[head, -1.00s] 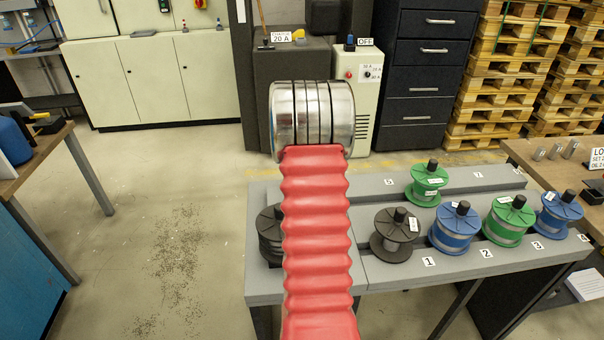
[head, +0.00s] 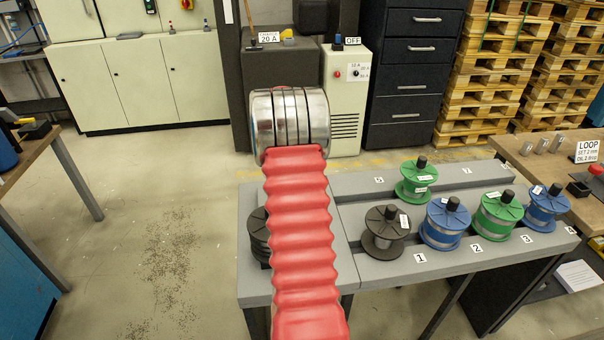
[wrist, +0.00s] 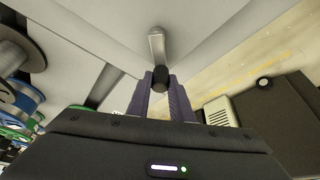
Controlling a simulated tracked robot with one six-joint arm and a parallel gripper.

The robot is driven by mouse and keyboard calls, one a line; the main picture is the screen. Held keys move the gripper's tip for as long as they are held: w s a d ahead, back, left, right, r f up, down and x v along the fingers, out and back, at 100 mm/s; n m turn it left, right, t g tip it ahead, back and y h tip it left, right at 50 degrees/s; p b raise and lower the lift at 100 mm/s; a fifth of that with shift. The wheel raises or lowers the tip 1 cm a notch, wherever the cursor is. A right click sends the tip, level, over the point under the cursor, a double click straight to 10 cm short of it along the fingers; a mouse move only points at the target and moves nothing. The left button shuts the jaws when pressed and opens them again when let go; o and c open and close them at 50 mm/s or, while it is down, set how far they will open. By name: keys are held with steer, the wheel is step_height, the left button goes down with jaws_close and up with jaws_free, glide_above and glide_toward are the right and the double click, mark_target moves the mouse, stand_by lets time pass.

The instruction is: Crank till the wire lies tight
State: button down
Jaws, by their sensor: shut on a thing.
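A crank shows in the wrist view as a silver arm (wrist: 157,46) with a black knob (wrist: 160,78) at its near end. My gripper (wrist: 160,84) has its purple fingers shut on the knob. In the head view my red-sleeved arm hides the gripper and the crank. I cannot make out the wire at the crank or whether it lies tight.
The grey bench carries a black spool (head: 385,232), a green spool (head: 416,180) and several other spools on the right. Another dark spool (head: 257,235) is partly behind my arm. Grey and cream cabinets (head: 343,95) stand behind.

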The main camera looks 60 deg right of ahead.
steer(key=m, duration=0.1)
steer(key=s+m+g, duration=0.1)
steer(key=m, duration=0.1)
steer(key=m+y, duration=0.1)
steer(key=shift+s+a+m+g, duration=0.25)
steer(key=shift+s+m+g, duration=0.05)
steer(key=shift+s, duration=0.05)
steer(key=shift+s+a+m+g+y, duration=0.15)
steer(key=shift+s+a+m+y, duration=0.1)
steer(key=shift+m, duration=0.5)
steer(key=shift+s+a+m+g+y, duration=0.2)
steer(key=shift+s+m, duration=0.05)
steer(key=shift+m, duration=0.55)
steer(key=shift+s+a+m+g+y, duration=0.15)
steer(key=shift+s+a+m+y, duration=0.1)
steer(key=shift+m, duration=0.5)
steer(key=c, duration=1.6)
jaws_free()
steer(key=shift+s+d, duration=0.1)
steer(key=v, duration=1.3)
steer(key=shift+w+r, duration=0.25)
steer(key=shift+r, duration=0.1)
